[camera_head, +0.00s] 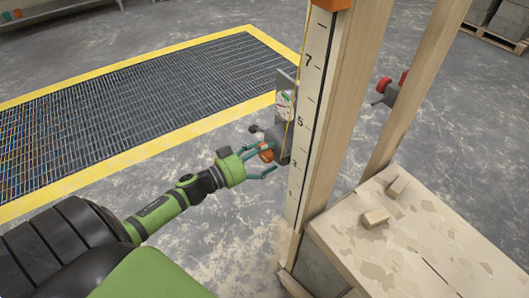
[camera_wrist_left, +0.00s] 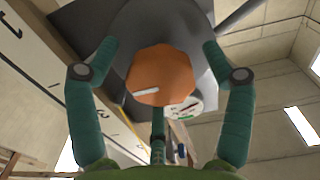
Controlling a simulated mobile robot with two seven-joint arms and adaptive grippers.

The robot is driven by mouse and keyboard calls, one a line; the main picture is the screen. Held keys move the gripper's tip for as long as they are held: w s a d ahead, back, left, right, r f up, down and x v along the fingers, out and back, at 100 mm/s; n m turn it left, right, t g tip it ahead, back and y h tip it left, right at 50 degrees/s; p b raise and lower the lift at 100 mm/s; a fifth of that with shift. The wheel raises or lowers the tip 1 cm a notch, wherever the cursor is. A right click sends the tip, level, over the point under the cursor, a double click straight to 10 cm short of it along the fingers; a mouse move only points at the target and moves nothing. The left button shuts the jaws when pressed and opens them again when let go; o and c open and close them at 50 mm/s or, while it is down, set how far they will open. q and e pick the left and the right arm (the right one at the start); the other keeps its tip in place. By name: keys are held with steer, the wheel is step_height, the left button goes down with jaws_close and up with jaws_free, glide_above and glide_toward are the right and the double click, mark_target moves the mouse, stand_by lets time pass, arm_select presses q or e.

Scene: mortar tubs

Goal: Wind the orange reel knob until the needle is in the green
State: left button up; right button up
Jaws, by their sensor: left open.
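The orange reel knob (camera_head: 266,152) sits on a dark grey reel (camera_head: 285,140) fixed to the wooden post with the number scale. In the left wrist view the knob (camera_wrist_left: 161,75) is a faceted orange disc with a pale mark. My left gripper (camera_head: 268,160) is open, with its teal fingers on either side of the knob and gaps showing between them and it. The dial (camera_head: 285,101) with red and green on its face is above the knob; its needle is too small to read. The dial also shows partly in the left wrist view (camera_wrist_left: 186,108). My right gripper is not in view.
The scale post (camera_head: 310,110) stands right beside the reel. A wooden box (camera_head: 420,240) with two small blocks on top is at the lower right. A red-knobbed device (camera_head: 388,90) is on the rear post. A yellow-edged floor grate (camera_head: 150,100) lies to the left.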

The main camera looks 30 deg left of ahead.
arm_select(q)
steer(key=c, duration=1.2)
steer(key=shift+o, duration=0.2)
steer(key=shift+m, duration=0.5)
